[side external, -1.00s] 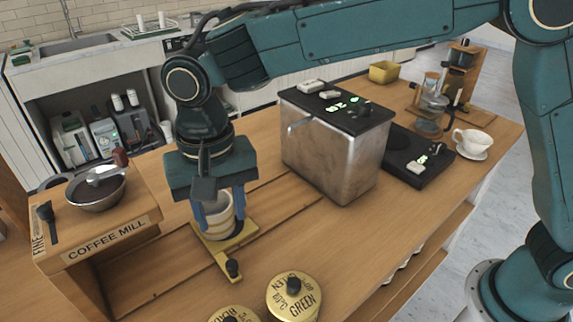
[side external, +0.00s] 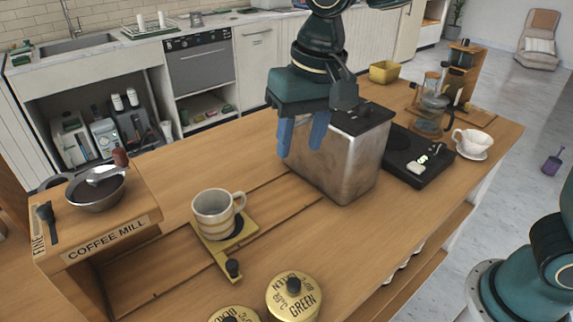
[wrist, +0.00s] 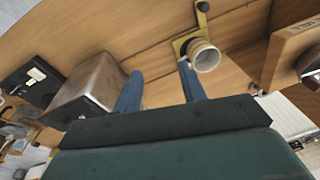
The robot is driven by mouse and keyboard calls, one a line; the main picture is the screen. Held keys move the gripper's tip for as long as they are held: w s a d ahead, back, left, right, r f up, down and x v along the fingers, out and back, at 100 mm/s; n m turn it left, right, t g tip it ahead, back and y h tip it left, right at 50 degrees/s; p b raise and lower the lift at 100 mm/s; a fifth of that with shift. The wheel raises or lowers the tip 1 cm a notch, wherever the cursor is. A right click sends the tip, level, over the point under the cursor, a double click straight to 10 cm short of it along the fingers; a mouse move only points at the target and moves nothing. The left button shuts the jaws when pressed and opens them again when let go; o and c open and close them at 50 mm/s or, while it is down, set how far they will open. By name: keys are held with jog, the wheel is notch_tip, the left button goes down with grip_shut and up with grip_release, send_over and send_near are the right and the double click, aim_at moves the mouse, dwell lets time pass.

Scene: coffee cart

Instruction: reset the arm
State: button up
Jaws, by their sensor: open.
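My gripper (side external: 302,136) is open and empty. It hangs in the air with its blue fingers pointing down, in front of the metal box (side external: 337,160) in the side external view. The fingers (wrist: 160,82) also show in the wrist view, with nothing between them. A striped mug (side external: 213,218) stands upright on a yellow stand (side external: 219,262) to the lower left of my gripper, apart from it. The mug also shows in the wrist view (wrist: 205,57), beyond one fingertip.
The coffee mill (side external: 110,240) with a metal bowl (side external: 95,192) stands at the left. Yellow tins (side external: 294,296) are at the front edge. A black scale (side external: 412,160), a white cup (side external: 472,142) and a glass press (side external: 432,112) are at the right. Wooden counter between mug and box is clear.

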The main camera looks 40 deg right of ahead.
jog(key=s+d+r+t, duration=0.25)
jog(key=s+d, duration=0.45)
jog(key=d, duration=0.5)
jog(key=s+d+f+n+t, duration=0.1)
jog(key=s+d+f+n, duration=0.1)
jog(key=s+d, duration=0.5)
jog(key=s+f, duration=0.1)
jog(key=s, duration=0.3)
jog(key=shift+d+h, duration=0.35)
jog(key=shift+h, duration=0.05)
